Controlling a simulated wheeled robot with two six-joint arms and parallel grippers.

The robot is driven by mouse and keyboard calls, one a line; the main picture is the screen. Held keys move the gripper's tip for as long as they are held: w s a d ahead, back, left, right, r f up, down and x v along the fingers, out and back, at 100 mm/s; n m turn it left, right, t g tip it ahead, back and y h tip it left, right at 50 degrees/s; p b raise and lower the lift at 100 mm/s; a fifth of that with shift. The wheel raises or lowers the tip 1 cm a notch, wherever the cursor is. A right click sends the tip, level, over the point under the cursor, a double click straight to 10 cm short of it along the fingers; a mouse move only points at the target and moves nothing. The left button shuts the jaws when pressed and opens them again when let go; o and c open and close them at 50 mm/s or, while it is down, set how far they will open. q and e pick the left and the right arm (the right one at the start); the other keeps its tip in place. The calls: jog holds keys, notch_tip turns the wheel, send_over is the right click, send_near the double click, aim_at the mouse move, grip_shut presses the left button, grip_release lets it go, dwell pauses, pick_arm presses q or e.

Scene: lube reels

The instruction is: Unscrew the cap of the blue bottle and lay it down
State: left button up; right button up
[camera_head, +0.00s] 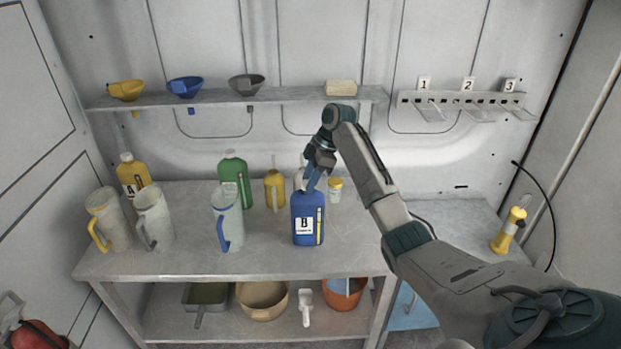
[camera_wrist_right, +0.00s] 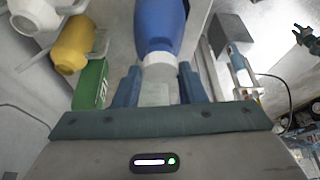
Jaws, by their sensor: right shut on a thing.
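The blue bottle (camera_head: 307,230) stands upright near the right part of the table top, with a white label marked B. My right gripper (camera_head: 313,178) comes down from above onto the bottle's top. In the right wrist view, the blue bottle (camera_wrist_right: 160,22) has a white cap (camera_wrist_right: 160,62) at its neck. My left gripper is not in view.
A green bottle (camera_head: 233,180), yellow bottle (camera_head: 132,176), small yellow bottle (camera_head: 274,188) and yellow-capped jar (camera_head: 335,190) stand nearby. Several clear jugs, such as the blue-handled one (camera_head: 226,222), stand left. A white container is partly hidden behind my fingers. The table's front right is clear.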

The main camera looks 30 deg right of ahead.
jog(key=shift+f+n+g, duration=0.1)
jog(key=shift+n+g, duration=0.4)
jog(key=shift+n, duration=0.6)
jog(key=o, duration=1)
jog(key=shift+w, duration=0.15)
jog(key=shift+o, duration=0.5)
jog(key=shift+o, duration=1.1)
